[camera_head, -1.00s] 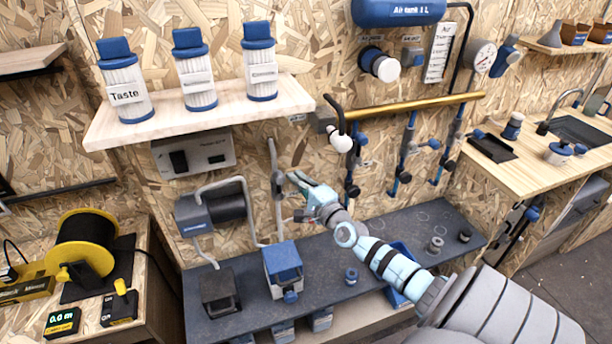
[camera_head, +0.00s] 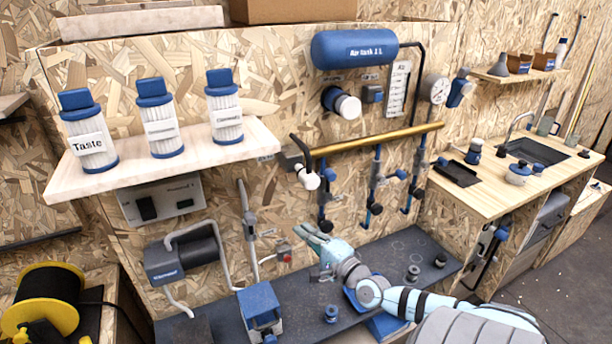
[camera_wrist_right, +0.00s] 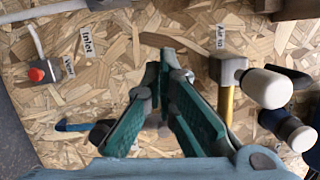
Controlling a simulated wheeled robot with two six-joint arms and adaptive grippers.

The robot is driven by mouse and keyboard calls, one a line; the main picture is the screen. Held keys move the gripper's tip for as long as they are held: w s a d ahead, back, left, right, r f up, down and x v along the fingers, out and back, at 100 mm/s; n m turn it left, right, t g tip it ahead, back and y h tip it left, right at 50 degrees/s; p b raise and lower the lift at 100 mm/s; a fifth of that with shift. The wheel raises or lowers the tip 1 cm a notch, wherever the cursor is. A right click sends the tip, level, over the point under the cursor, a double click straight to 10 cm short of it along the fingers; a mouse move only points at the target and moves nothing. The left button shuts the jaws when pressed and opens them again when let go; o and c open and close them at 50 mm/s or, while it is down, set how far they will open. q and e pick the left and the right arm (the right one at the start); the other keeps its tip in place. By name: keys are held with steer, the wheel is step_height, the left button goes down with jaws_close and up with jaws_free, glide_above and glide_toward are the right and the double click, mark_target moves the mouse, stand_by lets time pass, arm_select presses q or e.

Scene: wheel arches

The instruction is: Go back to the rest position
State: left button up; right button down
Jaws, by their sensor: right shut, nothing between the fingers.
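My right gripper (camera_head: 312,232) is in front of the chipboard panel (camera_head: 275,190), above the dark bench (camera_head: 400,262). Its arm comes in from the lower right. In the right wrist view its green fingers (camera_wrist_right: 166,58) come together at the tips, with nothing held between them. The board with the "Inlet" and "Vent" labels shows behind the fingers. My left gripper is not in view.
A brass pipe (camera_head: 375,138) and several blue valves are above and right of the gripper. A red button (camera_head: 285,253) is just left of it. A blue-topped box (camera_head: 260,308) and small round parts stand on the bench. A blue air tank (camera_head: 352,48) hangs higher.

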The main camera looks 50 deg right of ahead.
steer(key=shift+s+a, duration=0.15)
steer(key=shift+s, duration=0.15)
steer(key=shift+f, duration=0.1)
